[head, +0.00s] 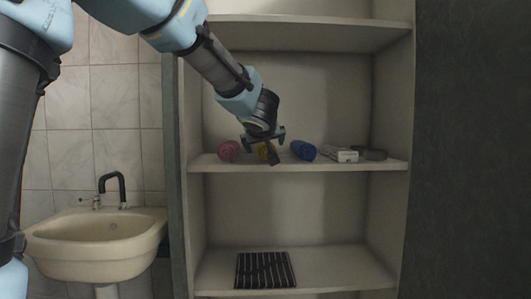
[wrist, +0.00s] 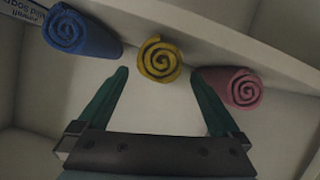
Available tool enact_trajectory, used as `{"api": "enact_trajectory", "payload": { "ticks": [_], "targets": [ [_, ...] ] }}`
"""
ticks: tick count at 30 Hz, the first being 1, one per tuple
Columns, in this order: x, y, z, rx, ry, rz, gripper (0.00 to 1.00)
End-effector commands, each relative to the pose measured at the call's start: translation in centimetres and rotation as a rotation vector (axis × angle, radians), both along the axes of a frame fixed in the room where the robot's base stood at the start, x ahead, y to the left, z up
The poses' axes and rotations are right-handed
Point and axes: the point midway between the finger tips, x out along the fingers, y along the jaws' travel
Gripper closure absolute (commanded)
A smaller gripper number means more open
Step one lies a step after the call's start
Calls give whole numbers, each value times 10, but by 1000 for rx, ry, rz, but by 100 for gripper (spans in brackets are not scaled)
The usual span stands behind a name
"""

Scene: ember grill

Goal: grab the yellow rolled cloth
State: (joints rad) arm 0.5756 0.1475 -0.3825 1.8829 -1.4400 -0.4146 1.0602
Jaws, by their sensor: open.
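The yellow rolled cloth (wrist: 160,58) lies end-on on the middle shelf, between a pink rolled cloth (wrist: 238,88) and a blue rolled cloth (wrist: 80,35). In the wrist view it sits just ahead of the gap between the fingertips of my gripper (wrist: 159,75). My gripper is open and empty, with one green finger to each side of the line to the yellow cloth. In the head view my gripper (head: 265,146) partly hides the yellow cloth (head: 263,153). I cannot tell the exact distance to it.
The pink cloth (head: 228,150) and blue cloth (head: 303,150) stand close on either side. A white box (head: 346,155) and a dark grey item (head: 374,153) are farther right. A black rack (head: 265,270) lies on the shelf below. A sink (head: 95,245) is at the left.

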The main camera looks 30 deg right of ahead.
Motion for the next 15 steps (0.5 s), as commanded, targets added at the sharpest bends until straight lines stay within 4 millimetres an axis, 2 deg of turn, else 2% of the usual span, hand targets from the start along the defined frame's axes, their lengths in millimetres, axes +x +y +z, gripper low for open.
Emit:
{"api": "enact_trajectory", "payload": {
  "ticks": [9, 15],
  "targets": [
    [32, -19, -18, 1, 2, 0, 0],
    [41, -25, -21, 0, 0, 0, 0]
  ]
}}
